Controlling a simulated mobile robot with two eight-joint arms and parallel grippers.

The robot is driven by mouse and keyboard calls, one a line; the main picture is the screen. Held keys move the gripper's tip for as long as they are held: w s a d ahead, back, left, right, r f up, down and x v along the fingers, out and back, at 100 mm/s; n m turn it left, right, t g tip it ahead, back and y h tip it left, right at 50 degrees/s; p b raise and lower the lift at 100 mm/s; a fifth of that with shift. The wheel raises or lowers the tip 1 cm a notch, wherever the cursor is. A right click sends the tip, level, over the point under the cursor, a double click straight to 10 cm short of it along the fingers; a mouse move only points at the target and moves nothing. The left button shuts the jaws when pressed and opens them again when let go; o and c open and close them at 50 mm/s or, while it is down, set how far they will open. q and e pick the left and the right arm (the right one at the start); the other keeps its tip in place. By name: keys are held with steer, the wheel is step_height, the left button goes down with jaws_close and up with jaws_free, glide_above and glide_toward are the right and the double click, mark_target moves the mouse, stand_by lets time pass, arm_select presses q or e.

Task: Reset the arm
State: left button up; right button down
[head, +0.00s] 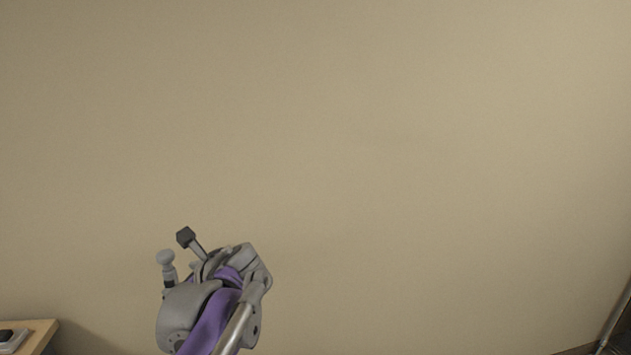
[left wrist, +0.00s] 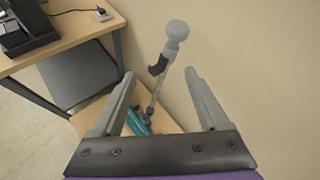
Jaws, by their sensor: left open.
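My left arm (head: 215,300) rises from the bottom of the head view, grey with purple parts, in front of a bare beige wall. Its fingers are mostly hidden there by the wrist. In the left wrist view my left gripper (left wrist: 160,73) is open, its two grey fingers apart and nothing held between them. Past the fingers stands a grey stick (left wrist: 176,38) with a rounded top, a black clip and a teal lower end, near the wall. My right gripper is not in view.
A wooden table (left wrist: 75,32) with a black machine (left wrist: 24,24) and a plug (left wrist: 101,14) stands at left. The table's corner (head: 42,330) shows in the head view. A slanted grey bar (head: 616,316) is at lower right. The space before the wall looks clear.

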arm_select(q)
steer(key=s+d+f+n+h, duration=0.5)
steer(key=s+d+f+n, duration=0.1)
steer(key=s+f+n, duration=0.4)
steer(key=s+d+f+n+h, duration=0.5)
steer(key=s+f+n, duration=0.6)
steer(key=f, duration=0.4)
steer(key=shift+s+d+g, duration=0.3)
steer(key=shift+s+d, duration=0.05)
steer(key=shift+s, duration=0.3)
stand_by(0.7)
